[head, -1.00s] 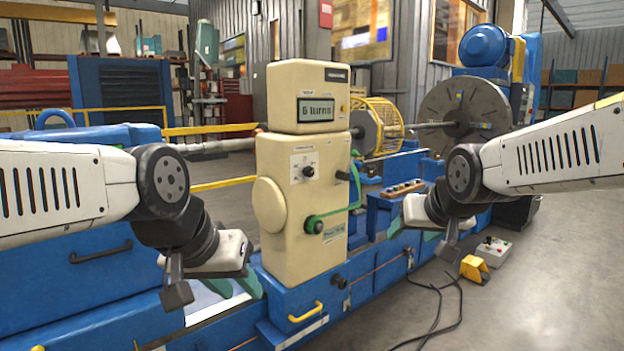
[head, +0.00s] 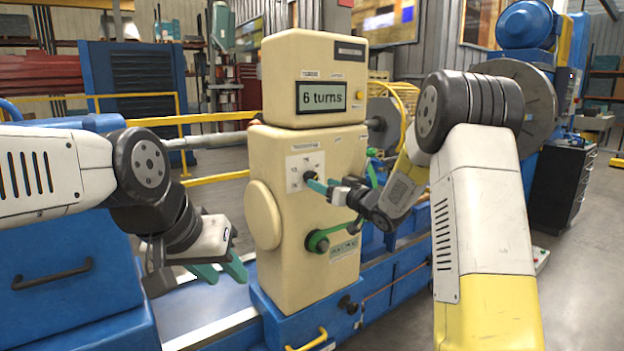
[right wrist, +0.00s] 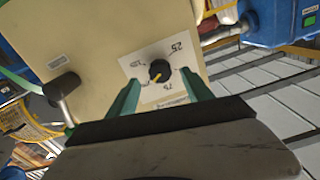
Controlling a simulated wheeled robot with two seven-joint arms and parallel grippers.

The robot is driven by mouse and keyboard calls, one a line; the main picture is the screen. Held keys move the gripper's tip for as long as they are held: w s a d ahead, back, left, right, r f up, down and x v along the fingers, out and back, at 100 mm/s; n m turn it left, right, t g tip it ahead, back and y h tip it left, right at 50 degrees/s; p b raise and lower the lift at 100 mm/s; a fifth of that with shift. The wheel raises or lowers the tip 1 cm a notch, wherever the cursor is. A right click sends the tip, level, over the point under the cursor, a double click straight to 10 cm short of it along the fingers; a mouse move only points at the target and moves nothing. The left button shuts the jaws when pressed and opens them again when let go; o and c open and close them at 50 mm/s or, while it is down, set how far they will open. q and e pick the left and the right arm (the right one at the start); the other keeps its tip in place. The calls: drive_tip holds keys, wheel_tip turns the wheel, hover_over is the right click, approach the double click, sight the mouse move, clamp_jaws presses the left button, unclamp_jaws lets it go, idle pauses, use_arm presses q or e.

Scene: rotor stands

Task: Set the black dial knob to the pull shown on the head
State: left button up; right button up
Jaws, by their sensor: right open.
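The black dial knob (right wrist: 160,70) sits on a white number plate (right wrist: 150,84) on the cream head (head: 297,200). Its yellow pointer slants to the lower left in the right wrist view. The plate shows 25 and 75; its other marks are too small to read surely. In the head view the right gripper (head: 322,186) partly hides the knob (head: 309,175). My left gripper (head: 222,271) is open and empty, left of the head.
A green crank (head: 332,236) is on the head's front below the dial. A black handle (right wrist: 62,86) sticks out beside the plate in the right wrist view. The blue machine bed (head: 385,280) runs under the head. A dark cabinet (head: 562,187) stands at right.

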sight(314, 179)
drive_tip(key=x, duration=0.6)
clamp_jaws()
drive_tip(key=shift+n, duration=0.3)
drive_tip(key=n, duration=0.5)
drive_tip(key=shift+d+n, duration=0.1)
drive_tip(key=shift+n, duration=0.3)
drive_tip(key=n, duration=0.5)
drive_tip(key=shift+w, duration=0.1)
drive_tip(key=shift+d, duration=0.1)
idle(0.3)
unclamp_jaws()
